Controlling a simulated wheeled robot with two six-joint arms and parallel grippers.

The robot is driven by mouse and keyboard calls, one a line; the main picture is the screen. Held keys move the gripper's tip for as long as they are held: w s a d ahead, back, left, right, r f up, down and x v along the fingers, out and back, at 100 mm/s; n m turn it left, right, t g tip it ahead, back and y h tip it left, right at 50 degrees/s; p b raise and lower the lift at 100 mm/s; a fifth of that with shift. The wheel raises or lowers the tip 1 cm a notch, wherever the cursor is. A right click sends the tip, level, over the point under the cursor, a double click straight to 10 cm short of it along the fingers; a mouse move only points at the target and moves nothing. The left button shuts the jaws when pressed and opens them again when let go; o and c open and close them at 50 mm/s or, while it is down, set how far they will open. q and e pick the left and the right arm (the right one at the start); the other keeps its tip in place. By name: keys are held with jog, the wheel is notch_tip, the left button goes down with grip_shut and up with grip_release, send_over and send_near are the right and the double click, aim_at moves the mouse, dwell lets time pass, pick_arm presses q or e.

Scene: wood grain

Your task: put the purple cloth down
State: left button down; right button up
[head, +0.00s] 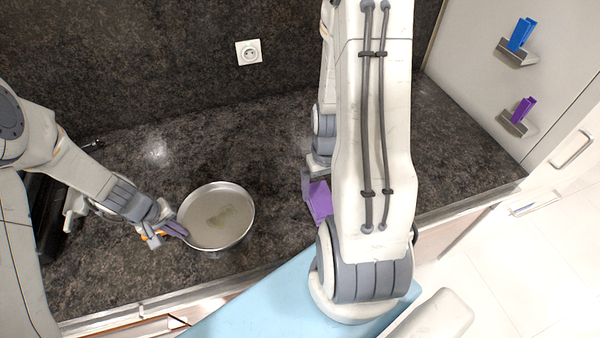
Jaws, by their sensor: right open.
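The purple cloth (320,201) is at the middle of the dark counter, partly hidden behind my right arm. My right gripper (309,184) is open right at the cloth; most of it is hidden by my arm, so I cannot tell whether it touches the cloth.
The dark counter (265,135) is clear behind the pan and right of my right arm. A blue clip-like item (520,36) and a purple one (523,110) sit in holders on the right panel. A socket (249,52) is on the back wall.

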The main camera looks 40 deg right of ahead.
aim_at(321, 198)
notch_tip(321, 198, up, 6)
dwell(0.4)
jog(key=shift+g, duration=0.7)
jog(key=f, duration=0.2)
jog(key=w+f, duration=0.1)
jog(key=f, duration=0.4)
jog(key=shift+w+d, duration=0.1)
jog(key=shift+w, duration=0.15)
jog(key=f, duration=0.3)
jog(key=s+f, duration=0.1)
jog(key=f, duration=0.1)
